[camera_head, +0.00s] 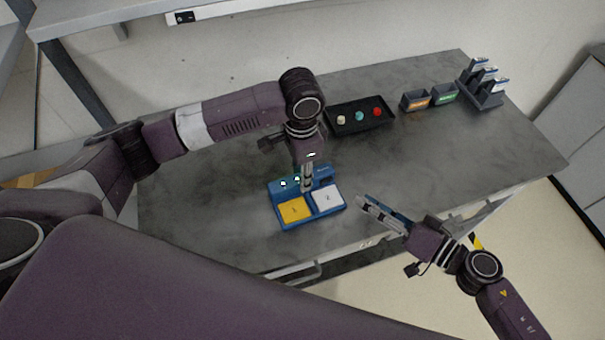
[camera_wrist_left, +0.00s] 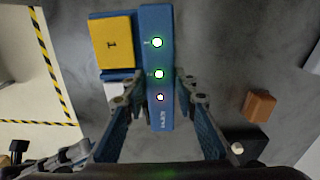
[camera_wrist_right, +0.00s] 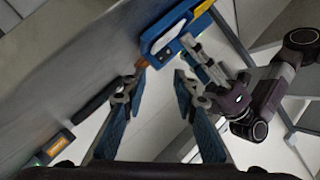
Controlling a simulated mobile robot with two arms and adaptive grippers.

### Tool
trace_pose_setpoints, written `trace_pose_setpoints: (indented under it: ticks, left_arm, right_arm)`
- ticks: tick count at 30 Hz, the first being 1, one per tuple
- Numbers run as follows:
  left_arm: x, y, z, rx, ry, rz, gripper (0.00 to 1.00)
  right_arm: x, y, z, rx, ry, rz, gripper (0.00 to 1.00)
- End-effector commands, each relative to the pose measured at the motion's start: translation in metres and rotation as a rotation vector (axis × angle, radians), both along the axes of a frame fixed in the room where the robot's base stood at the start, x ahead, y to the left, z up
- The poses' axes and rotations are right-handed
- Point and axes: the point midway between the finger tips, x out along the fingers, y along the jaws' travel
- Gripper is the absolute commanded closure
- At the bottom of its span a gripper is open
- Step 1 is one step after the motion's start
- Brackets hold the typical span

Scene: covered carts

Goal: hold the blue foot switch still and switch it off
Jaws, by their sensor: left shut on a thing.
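The blue foot switch (camera_head: 286,223) lies on the grey table, with a yellow pedal marked 1 (camera_head: 294,210) and a white pedal marked 2 (camera_head: 327,199). My left gripper (camera_head: 307,187) is shut on its raised rear bar. In the left wrist view the fingers straddle this blue bar (camera_wrist_left: 157,22). Two lights there have green halos; a third, smaller one looks pale violet. The white pedal is mostly hidden in that view. My right gripper (camera_head: 366,203) is open and empty, right of the switch and apart from it. The switch also shows in the right wrist view (camera_wrist_right: 160,29).
A black tray (camera_head: 345,129) with white, green and red knobs stands behind the switch. Two small labelled bins (camera_head: 415,101) and a grey rack (camera_head: 487,100) stand at the back right. A brown block (camera_wrist_left: 260,105) shows in the left wrist view.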

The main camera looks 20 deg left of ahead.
Motion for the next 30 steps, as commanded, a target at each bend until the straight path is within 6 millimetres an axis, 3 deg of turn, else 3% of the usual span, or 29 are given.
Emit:
trace_pose_setpoints:
  ticks: [1,6,14,24,30]
  left_arm:
    - [0.0,0.0,0.0,-0.001,-0.001,0.0,1.0]
    - [0.0,0.0,0.0,-0.001,-0.001,0.0,1.0]
    - [0.0,0.0,0.0,0.0,-0.001,0.0,1.0]
    - [0.0,0.0,0.0,-0.001,-0.001,0.0,1.0]
    - [0.0,0.0,0.001,-0.001,-0.001,0.0,1.0]
  right_arm:
    - [0.0,0.0,0.001,0.004,0.002,-0.002,0.81]
    - [-0.005,0.002,0.012,0.067,0.034,-0.051,1.0]
    - [-0.022,-0.002,0.035,0.262,0.239,-0.254,1.0]
    - [-0.064,-0.006,0.019,0.351,0.591,-0.44,1.0]
    - [-0.077,-0.004,0.013,0.353,0.672,-0.466,1.0]
